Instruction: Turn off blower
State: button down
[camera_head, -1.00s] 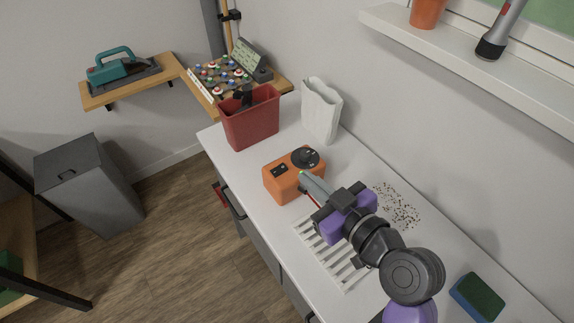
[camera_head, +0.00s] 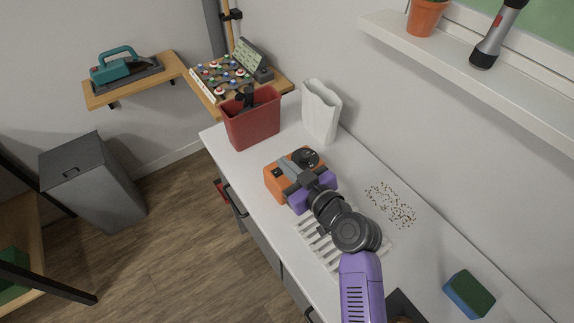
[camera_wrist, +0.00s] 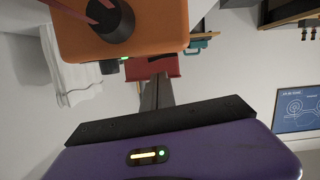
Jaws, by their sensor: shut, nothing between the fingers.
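An orange box-shaped unit (camera_head: 275,183), which looks like the blower, stands on the white counter. It has a black round part (camera_head: 306,157) on top at its right. In the wrist view the orange body (camera_wrist: 160,28) fills the upper left, with a black knob (camera_wrist: 110,20) on its near face. My gripper (camera_head: 284,163) is shut and empty, and its fingers overlap the top of the unit in the head view. In the wrist view my fingertips (camera_wrist: 157,82) show just below the orange body; contact cannot be told. My wrist hides part of the unit.
A red bin (camera_head: 252,126) and a white bag-like container (camera_head: 320,112) stand behind the unit. A white slatted grille (camera_head: 318,246) lies under my arm. Dark specks (camera_head: 390,205) and a blue-green sponge (camera_head: 468,295) lie to the right. A shelf (camera_head: 470,65) juts from the wall.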

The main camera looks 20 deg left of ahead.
jog(key=shift+w+f, duration=0.1)
jog(key=shift+f, duration=0.55)
jog(key=shift+f, duration=0.1)
